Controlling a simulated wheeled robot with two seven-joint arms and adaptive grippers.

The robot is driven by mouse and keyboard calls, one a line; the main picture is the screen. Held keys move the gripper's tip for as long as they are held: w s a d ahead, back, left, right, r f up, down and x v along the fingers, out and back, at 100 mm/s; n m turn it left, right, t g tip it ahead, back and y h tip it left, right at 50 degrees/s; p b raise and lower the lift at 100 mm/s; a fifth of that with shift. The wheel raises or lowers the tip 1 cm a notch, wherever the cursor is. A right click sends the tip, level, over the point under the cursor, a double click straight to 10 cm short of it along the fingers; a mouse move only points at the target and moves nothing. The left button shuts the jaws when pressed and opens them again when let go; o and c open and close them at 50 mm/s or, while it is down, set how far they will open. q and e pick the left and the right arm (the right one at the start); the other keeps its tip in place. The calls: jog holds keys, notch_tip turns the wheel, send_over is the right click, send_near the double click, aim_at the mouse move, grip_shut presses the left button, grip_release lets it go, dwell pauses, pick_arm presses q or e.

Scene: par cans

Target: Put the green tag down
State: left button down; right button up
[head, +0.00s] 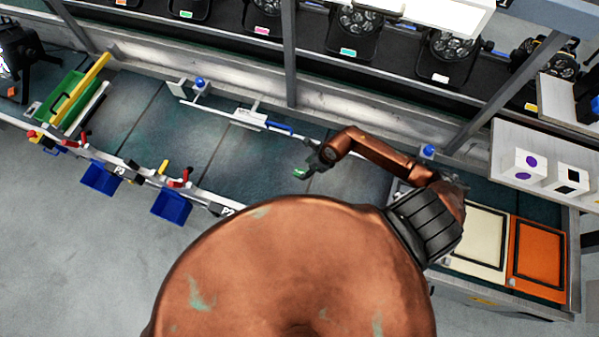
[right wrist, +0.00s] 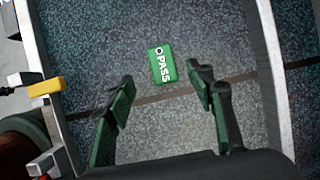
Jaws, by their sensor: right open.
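The green tag (right wrist: 162,65) lies flat on the dark speckled bench surface in the right wrist view, with "PASS" in white on it. In the head view the green tag (head: 299,173) shows as a small green patch at the fingertips. My right gripper (right wrist: 160,82) is open in the right wrist view, its fingers on either side of the space just short of the tag. The right gripper (head: 308,166) is small in the head view, over the middle of the bench. My left gripper is not in view.
A white rail with a blue part (head: 250,118) runs along the bench's back. Blue bins (head: 172,206) hang at the front edge. A green tray (head: 72,97) stands at left. Cream (head: 477,237) and orange (head: 538,254) panels lie at right. The bench left of the gripper is clear.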

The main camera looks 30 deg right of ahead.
aim_at(301, 173)
jog(key=shift+d+p+x, duration=0.15)
jog(key=shift+p+x, duration=0.05)
jog(key=shift+x, duration=1.25)
jog(key=shift+d+p+x, duration=0.15)
jog(key=shift+p+x, duration=0.05)
jog(key=shift+x, duration=1.3)
jog(key=shift+s+f, duration=0.1)
jog(key=shift+s, duration=0.05)
jog(key=c, duration=1.1)
